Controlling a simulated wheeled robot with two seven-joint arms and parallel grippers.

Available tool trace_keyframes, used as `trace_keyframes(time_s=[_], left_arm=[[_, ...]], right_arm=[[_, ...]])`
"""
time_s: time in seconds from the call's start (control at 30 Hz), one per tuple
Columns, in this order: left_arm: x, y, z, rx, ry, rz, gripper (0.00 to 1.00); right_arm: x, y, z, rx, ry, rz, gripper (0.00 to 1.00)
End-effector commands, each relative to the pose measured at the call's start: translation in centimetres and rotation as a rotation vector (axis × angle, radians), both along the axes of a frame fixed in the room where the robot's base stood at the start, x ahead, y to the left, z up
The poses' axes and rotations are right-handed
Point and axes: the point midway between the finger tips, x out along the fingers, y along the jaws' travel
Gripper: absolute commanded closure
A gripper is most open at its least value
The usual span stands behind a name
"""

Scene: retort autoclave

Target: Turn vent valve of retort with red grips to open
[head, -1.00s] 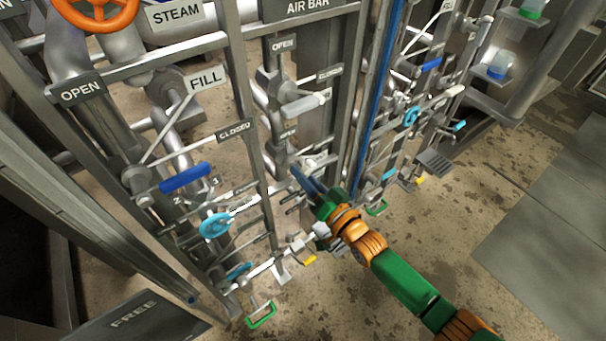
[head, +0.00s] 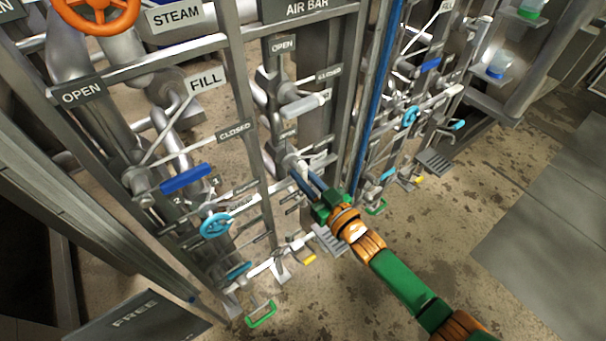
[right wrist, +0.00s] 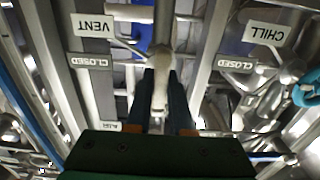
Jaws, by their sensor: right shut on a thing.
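My right gripper (head: 301,176) reaches in from the lower right at the pipework below the AIR BAR sign. In the right wrist view its two dark fingers (right wrist: 162,98) are shut on a pale valve lever (right wrist: 160,78), one finger on each side. A VENT sign (right wrist: 92,25) hangs upside down to the left of the lever, with a CLOSED plate (right wrist: 90,62) near it. In the head view the fingers and nearby fittings hide much of the lever. I see no red grips. My left gripper is not in view.
To the left are a FILL sign (head: 206,80), a blue lever (head: 185,178) and a light-blue handwheel (head: 215,225). Another pale lever (head: 304,104) sits above my gripper. Blue vertical pipe (head: 377,100) stands close on the right. The floor at right is clear.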

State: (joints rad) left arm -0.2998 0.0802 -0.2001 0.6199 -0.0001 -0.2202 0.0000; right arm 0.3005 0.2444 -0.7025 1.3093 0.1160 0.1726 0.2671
Motion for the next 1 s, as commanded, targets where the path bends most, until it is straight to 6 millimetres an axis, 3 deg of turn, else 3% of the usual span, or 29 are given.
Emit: trace_keyframes(time_s=[0.53, 0.57, 0.63, 1.0], left_arm=[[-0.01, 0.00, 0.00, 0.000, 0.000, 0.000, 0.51], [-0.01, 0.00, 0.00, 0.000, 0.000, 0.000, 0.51], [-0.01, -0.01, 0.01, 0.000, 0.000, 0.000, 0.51], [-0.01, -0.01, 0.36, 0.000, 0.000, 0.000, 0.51]], right_arm=[[-0.01, -0.02, -0.07, -0.019, -0.011, 0.000, 1.00], [-0.01, -0.02, -0.07, -0.019, -0.011, 0.000, 0.72], [-0.01, -0.02, -0.06, -0.019, -0.011, 0.000, 0.53], [-0.71, -0.57, 0.01, -0.018, -0.009, -0.001, 0.50]])
